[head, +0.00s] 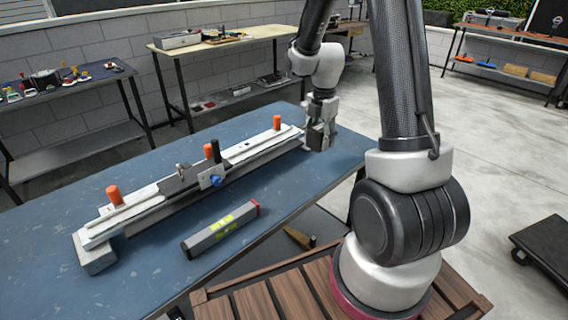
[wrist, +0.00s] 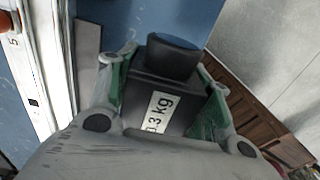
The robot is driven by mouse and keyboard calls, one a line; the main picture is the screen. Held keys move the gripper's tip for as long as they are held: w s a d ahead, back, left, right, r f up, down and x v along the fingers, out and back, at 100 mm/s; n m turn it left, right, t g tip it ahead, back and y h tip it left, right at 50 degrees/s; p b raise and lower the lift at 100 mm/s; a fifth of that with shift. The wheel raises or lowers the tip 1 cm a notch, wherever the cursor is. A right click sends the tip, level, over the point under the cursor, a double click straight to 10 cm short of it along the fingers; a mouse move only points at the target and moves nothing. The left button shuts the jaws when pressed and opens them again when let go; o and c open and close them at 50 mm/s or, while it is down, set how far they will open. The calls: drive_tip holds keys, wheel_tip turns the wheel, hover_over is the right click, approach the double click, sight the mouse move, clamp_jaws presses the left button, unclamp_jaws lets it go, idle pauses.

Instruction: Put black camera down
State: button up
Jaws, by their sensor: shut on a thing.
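My gripper (head: 320,128) hangs at the far right end of the long rail on the blue table. In the wrist view its two green-padded fingers (wrist: 166,92) are shut on a black block (wrist: 138,92) with a round black knob on top. The block carries a white label reading about "3 kg", so it looks like a weight rather than a camera. No other black camera can be made out. In the head view the block is mostly hidden by my gripper, and I cannot tell whether it touches the table.
The blue table (head: 300,185) holds the pale rail (head: 150,205) with orange knobs, a blue knob and a dark post. A grey level (head: 222,230) lies in front of it. Bare tabletop lies right of the level. Other workbenches stand along the back wall.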

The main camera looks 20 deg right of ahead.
sight(316, 170)
wheel_tip(316, 170, down, 9)
drive_tip(key=shift+a+f, duration=0.1)
drive_tip(key=shift+f, duration=0.1)
idle(0.3)
drive_tip(key=shift+f, duration=0.15)
drive_tip(key=o, duration=1)
